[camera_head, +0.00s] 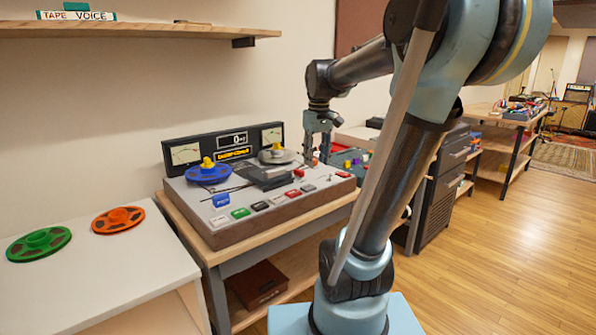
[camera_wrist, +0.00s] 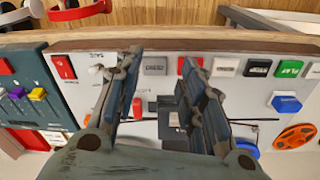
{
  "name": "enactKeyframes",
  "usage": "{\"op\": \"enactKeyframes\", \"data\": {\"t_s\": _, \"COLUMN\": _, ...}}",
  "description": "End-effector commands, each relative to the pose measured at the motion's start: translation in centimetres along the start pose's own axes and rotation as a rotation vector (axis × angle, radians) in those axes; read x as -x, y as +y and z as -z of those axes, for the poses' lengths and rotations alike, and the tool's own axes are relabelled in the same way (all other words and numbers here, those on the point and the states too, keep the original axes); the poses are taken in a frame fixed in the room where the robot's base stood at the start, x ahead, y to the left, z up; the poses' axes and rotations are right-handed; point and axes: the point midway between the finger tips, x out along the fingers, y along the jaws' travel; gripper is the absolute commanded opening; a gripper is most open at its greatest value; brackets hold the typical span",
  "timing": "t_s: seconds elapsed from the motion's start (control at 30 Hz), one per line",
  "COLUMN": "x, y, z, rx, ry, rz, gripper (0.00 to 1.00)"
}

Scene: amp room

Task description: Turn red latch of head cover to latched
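The head cover (camera_head: 270,174) is a dark block in the middle of the tape machine's deck. It also shows between my fingers in the wrist view (camera_wrist: 170,112). A small red piece, apparently the latch (camera_head: 299,172), is at the cover's right end in the head view. In the wrist view this red piece (camera_wrist: 137,107) shows beside the left finger, partly hidden by it; its turn position is unclear. My gripper (camera_head: 315,160) hangs above the deck's right part, pointing down. Its fingers (camera_wrist: 160,60) are apart, with nothing held between them. Contact with the latch cannot be told.
Buttons line the deck's front edge, including a red button (camera_head: 293,193). A blue reel (camera_head: 208,174) and a grey reel (camera_head: 277,156) sit behind. A mixer panel (camera_wrist: 38,95) stands beside the deck. Green (camera_head: 39,244) and orange (camera_head: 118,219) reels lie on the white table.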

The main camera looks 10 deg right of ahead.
Motion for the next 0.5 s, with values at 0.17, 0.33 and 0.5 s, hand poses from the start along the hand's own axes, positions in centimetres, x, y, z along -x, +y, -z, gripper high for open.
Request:
{"op": "enactKeyframes", "data": {"t_s": 0.17, "x": 2.5, "y": 0.8, "z": 5.3, "rx": 0.073, "ry": -0.024, "rz": 0.009, "gripper": 0.37}}
{"op": "enactKeyframes", "data": {"t_s": 0.33, "x": 4.3, "y": 1.4, "z": 10.2, "rx": 0.142, "ry": -0.046, "rz": 0.019, "gripper": 0.37}}
{"op": "enactKeyframes", "data": {"t_s": 0.5, "x": 5.3, "y": 1.9, "z": 14.3, "rx": 0.2, "ry": -0.065, "rz": 0.027, "gripper": 0.37}}
